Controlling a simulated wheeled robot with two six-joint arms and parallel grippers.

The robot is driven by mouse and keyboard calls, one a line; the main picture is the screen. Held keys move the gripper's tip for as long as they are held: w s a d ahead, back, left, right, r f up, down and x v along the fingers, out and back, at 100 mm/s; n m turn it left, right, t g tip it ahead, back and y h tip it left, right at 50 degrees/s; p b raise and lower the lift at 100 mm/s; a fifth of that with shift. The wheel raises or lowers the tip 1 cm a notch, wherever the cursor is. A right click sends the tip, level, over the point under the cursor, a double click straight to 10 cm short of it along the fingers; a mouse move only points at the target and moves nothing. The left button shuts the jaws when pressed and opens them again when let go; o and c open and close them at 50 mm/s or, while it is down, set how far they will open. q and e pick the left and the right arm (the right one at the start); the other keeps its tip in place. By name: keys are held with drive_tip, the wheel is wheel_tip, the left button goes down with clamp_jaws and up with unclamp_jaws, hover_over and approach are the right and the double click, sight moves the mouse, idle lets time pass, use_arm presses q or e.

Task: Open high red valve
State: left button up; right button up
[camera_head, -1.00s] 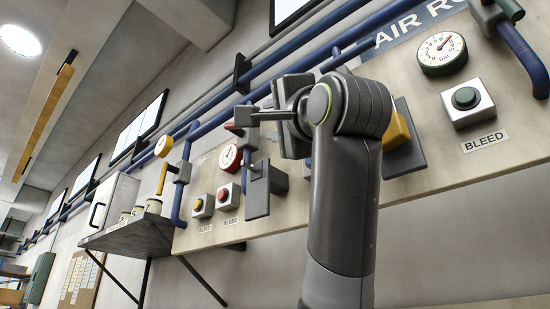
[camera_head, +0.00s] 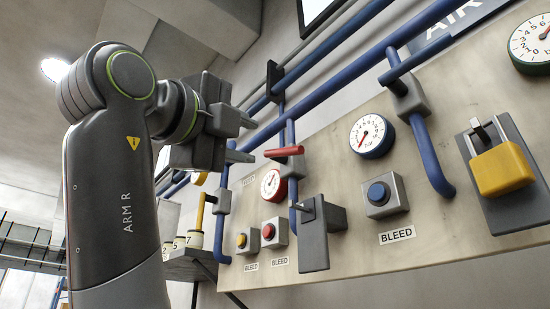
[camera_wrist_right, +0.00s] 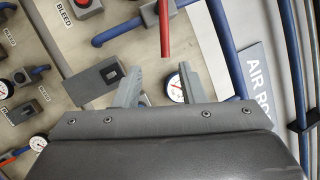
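The red valve handle (camera_head: 284,151) is a short bar on a grey valve body (camera_head: 295,167) in a blue pipe. In the head view it lies nearly level, crosswise to the pipe. In the wrist view the red handle (camera_wrist_right: 164,30) points toward the gap between my fingers. My right gripper (camera_head: 243,139) is open and empty, just left of the handle in the head view. Its fingers (camera_wrist_right: 160,85) stand apart in the wrist view, and no contact with the handle shows. My left gripper is not in view.
A red-rimmed gauge (camera_head: 270,185) sits below the handle. A grey box with a plate (camera_head: 314,240) juts out below right.

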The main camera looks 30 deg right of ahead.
sight(290, 150)
drive_tip(key=shift+m+g+h, duration=0.3)
drive_tip(key=shift+m+g, duration=0.4)
drive_tip(key=shift+g, duration=0.2)
drive_tip(key=p+x, duration=0.2)
drive_tip(key=x, duration=0.2)
drive_tip(key=p+x, duration=0.2)
drive_tip(key=x, duration=0.3)
drive_tip(key=p+x, duration=0.2)
drive_tip(key=x, duration=0.3)
drive_tip(key=shift+s+d+r+p, duration=0.1)
drive_tip(key=shift+r+p, duration=0.2)
drive_tip(key=shift+r, duration=0.1)
drive_tip(key=shift+w+d, duration=0.35)
drive_tip(key=shift+d, duration=0.4)
drive_tip(key=shift+a+r, duration=0.1)
clamp_jaws()
